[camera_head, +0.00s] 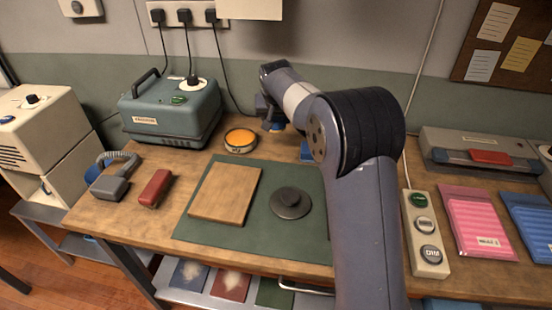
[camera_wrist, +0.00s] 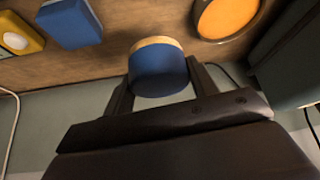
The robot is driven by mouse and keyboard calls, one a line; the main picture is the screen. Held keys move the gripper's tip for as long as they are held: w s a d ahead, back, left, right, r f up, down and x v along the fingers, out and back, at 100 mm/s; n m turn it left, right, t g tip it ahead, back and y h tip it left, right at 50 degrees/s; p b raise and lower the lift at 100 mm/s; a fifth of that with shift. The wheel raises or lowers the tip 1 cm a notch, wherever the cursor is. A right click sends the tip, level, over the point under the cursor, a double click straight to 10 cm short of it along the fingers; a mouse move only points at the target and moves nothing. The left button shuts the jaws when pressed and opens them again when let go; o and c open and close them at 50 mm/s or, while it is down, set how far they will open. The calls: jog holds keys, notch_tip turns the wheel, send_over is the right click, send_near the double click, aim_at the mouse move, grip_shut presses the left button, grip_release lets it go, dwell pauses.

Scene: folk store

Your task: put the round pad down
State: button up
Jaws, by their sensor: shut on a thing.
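The round pad (camera_wrist: 159,75) is a short blue cylinder with a tan edge at its far end. In the wrist view it sits between the two dark fingers of my gripper (camera_wrist: 160,82), which is shut on it. In the head view my gripper (camera_head: 268,112) is at the back of the wooden bench (camera_head: 150,222), right of the round orange-topped tin (camera_head: 240,141). A little blue of the pad (camera_head: 277,127) shows below it. I cannot tell whether the pad touches the bench.
The orange tin also shows in the wrist view (camera_wrist: 228,14). A blue block (camera_head: 306,151) is partly hidden by my arm; a teal machine (camera_head: 172,112) stands left. The green mat (camera_head: 255,240) bears a wooden board (camera_head: 225,193) and a dark disc (camera_head: 291,203).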

aim_at(276, 149)
notch_tip(276, 149, down, 10)
dwell(0.5)
jog(key=shift+f+b, duration=0.15)
jog(key=shift+b, duration=0.25)
jog(key=o, duration=0.9)
jog(key=shift+s+r, duration=0.1)
jog(key=shift+r, duration=0.25)
jog(key=v, duration=1.1)
jog(key=shift+s+r, duration=0.2)
jog(key=shift+r, duration=0.05)
